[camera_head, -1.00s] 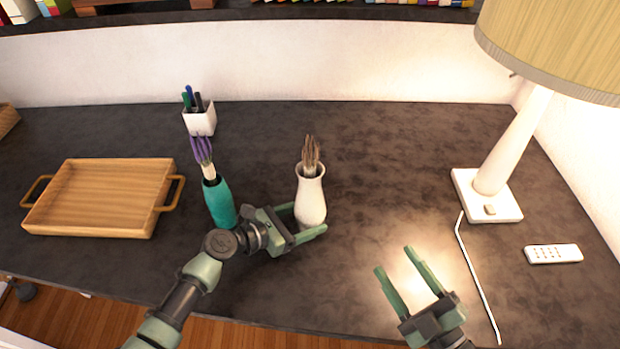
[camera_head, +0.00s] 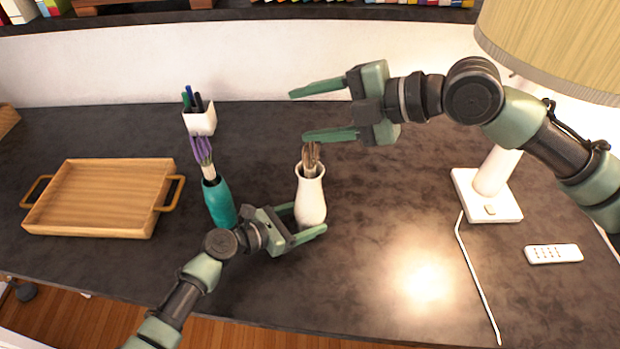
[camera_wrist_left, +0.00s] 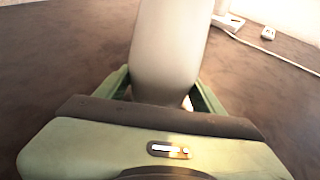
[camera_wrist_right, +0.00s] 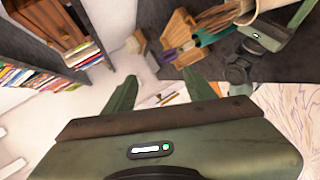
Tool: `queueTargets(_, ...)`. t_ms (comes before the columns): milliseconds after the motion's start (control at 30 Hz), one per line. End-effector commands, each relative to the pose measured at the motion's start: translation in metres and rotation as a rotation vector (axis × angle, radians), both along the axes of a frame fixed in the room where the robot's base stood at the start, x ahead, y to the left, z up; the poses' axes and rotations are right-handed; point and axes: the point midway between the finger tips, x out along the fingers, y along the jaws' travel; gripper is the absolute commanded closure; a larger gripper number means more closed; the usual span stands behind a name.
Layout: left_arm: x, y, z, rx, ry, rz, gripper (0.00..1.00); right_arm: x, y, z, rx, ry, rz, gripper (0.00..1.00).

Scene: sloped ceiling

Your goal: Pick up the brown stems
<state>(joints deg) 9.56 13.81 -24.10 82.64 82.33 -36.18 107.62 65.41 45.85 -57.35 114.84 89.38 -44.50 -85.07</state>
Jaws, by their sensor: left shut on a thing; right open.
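The brown stems (camera_head: 311,156) stand upright in a white vase (camera_head: 311,200) at the middle of the dark desk. My left gripper (camera_head: 308,220) is shut on the lower part of this vase, which fills the space between its fingers in the left wrist view (camera_wrist_left: 170,50). My right gripper (camera_head: 299,115) is open and empty. Its fingers point left, and the nearer one overlaps the stem tops in the head view; I cannot tell whether it touches them. In the right wrist view the stems (camera_wrist_right: 218,17) show at the top, beyond the fingers.
A teal vase (camera_head: 218,203) with purple stems (camera_head: 203,152) stands left of my left gripper. A white pen cup (camera_head: 201,121) is behind it. A wooden tray (camera_head: 100,195) lies at left. A lamp base (camera_head: 487,208), cord and white remote (camera_head: 553,254) are at right. The front right desk is clear.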

Motion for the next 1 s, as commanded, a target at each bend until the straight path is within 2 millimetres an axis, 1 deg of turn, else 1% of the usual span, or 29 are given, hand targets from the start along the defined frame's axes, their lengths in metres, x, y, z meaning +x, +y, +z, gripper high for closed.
queueTargets(33,0.000,0.000,-0.001,0.001,0.000,0.001,0.54,-0.001,0.007,0.011,-0.031,0.075,-0.005,0.45)
queueTargets(167,0.000,0.000,-0.001,0.001,0.000,0.001,0.54,-0.003,0.013,0.017,-0.126,0.323,-0.098,0.45)
queueTargets(267,0.000,0.000,-0.001,0.001,0.000,0.001,0.54,-0.001,0.013,0.015,-0.187,0.497,-0.217,0.45)
queueTargets(367,0.000,0.000,-0.001,0.001,0.000,0.001,0.54,0.003,0.010,0.011,-0.234,0.656,-0.372,0.45)
queueTargets(500,0.000,0.000,-0.001,0.001,0.000,0.001,0.54,0.011,0.003,0.005,-0.274,0.854,-0.627,0.45)
queueTargets(700,0.000,0.000,-0.001,0.001,0.000,0.001,0.54,0.017,-0.008,-0.002,-0.285,1.051,-0.979,0.45)
queueTargets(800,0.000,0.001,-0.001,0.001,0.000,0.001,0.54,0.018,-0.012,-0.003,-0.280,1.106,-1.107,0.45)
queueTargets(933,0.000,0.001,-0.001,0.001,0.000,0.001,0.54,0.019,-0.015,-0.005,-0.271,1.142,-1.204,0.45)
queueTargets(1000,0.000,0.001,-0.001,0.001,0.000,0.001,0.54,0.020,-0.015,-0.010,-0.270,1.151,-1.228,0.45)
